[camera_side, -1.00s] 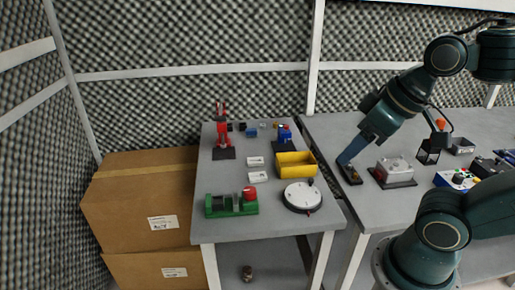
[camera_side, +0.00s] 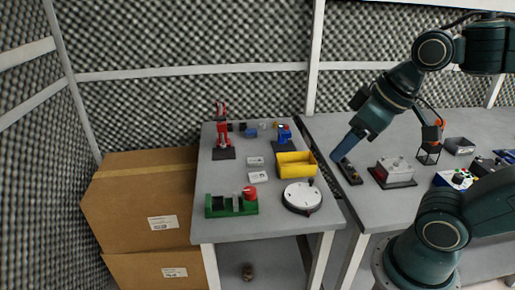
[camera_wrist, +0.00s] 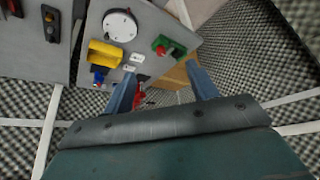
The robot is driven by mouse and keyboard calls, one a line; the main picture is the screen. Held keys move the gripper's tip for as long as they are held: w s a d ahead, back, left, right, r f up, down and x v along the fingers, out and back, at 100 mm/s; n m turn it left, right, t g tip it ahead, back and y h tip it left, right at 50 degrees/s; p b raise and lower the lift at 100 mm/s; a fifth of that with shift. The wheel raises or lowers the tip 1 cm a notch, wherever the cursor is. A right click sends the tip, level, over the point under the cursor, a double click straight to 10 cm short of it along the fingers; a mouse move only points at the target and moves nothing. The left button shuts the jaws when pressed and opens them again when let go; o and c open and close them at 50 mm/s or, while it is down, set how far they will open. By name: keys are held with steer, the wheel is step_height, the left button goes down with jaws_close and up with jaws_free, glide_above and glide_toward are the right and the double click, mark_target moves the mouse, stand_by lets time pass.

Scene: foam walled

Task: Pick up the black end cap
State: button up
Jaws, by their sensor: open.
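Several small parts stand in a row at the back of the left table in the side view. A small black piece (camera_side: 241,127) among them may be the black end cap, but it is too small to tell. A blue part (camera_side: 251,132) is beside it. My gripper (camera_side: 336,157) is above the seam between the two tables, right of the yellow bin and well away from the row. In the wrist view my gripper (camera_wrist: 163,88) shows two blue fingers spread apart, with nothing held between them. There the small black piece cannot be made out.
A red clamp stand (camera_side: 223,140), a yellow bin (camera_side: 296,164), a white round dial (camera_side: 302,196) and a green-red fixture (camera_side: 232,203) stand on the left table (camera_side: 225,178). A dark switch box (camera_side: 351,174) and a grey box (camera_side: 394,170) sit on the right table.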

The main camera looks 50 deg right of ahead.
steer(key=w+f+n+y, duration=0.1)
steer(key=w+f+n, duration=0.1)
steer(key=w+f, duration=0.3)
steer(key=w+f+n+g+y, duration=0.1)
steer(key=w+f+n, duration=0.2)
steer(key=w, duration=1)
steer(key=w+a+f+n+g+y, duration=0.1)
steer(key=w+f+n, duration=0.2)
steer(key=w+f, duration=0.4)
steer(key=shift+w+f, duration=0.2)
steer(key=shift+w, duration=1.1)
steer(key=shift+a, duration=0.15)
glide_above(218, 202)
steer(key=s+d, duration=0.2)
steer(key=shift+w+f, duration=0.2)
steer(key=shift+f, duration=3.75)
steer(key=shift+x, duration=2.6)
steer(key=shift+s+a, duration=0.1)
